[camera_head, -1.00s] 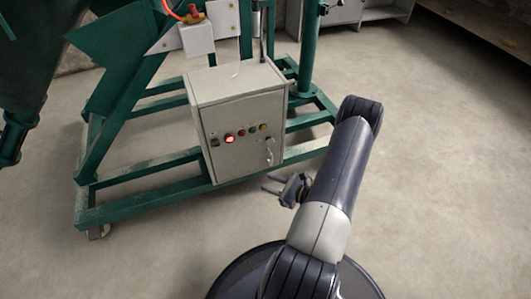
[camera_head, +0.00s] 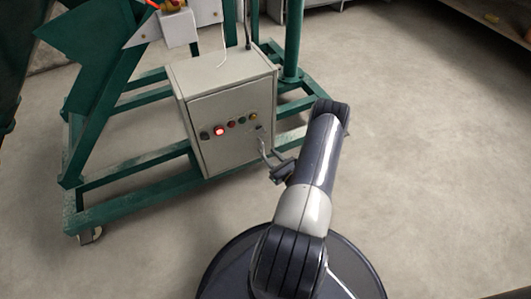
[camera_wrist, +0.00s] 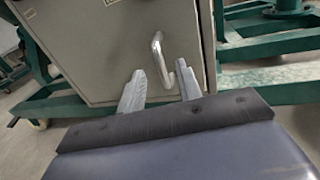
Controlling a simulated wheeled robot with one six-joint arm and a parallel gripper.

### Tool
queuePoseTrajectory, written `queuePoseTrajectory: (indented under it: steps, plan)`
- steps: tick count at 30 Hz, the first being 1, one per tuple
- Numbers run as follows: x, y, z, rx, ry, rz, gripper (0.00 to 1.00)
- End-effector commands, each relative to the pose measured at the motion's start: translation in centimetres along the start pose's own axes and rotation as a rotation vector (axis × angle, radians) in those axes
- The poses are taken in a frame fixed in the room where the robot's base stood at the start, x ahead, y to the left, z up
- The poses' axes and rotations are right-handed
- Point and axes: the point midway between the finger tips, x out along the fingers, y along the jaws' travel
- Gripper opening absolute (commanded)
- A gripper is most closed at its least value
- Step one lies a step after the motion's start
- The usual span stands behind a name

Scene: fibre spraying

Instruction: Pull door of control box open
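The grey control box (camera_head: 237,133) stands on a green steel frame, its front door shut, with a row of buttons and a lit red lamp along the upper part. A metal bar handle (camera_wrist: 162,58) sits on the door near its right edge in the wrist view. My gripper (camera_wrist: 161,85) is open, with one finger to the left and one to the right of the handle's lower part. Whether either finger touches the handle, I cannot tell. In the head view my gripper (camera_head: 270,160) is at the lower right of the door, partly hidden by my arm.
The green frame (camera_head: 125,193) runs below and beside the box, with a caster at its front left corner. Bare concrete floor (camera_head: 420,170) lies free to the right. A shelf edge (camera_head: 490,20) is at the upper right.

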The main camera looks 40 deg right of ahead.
Motion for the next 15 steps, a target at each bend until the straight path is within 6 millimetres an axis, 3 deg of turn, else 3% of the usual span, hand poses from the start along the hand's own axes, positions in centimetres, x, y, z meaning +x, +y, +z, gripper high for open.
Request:
queuePoseTrajectory:
  steps: [6,15]
  plan:
    - [2.8,0.1,-0.1,-0.001,0.0,0.002,0.33]
    - [3.5,0.0,0.0,0.001,0.001,0.0,0.33]
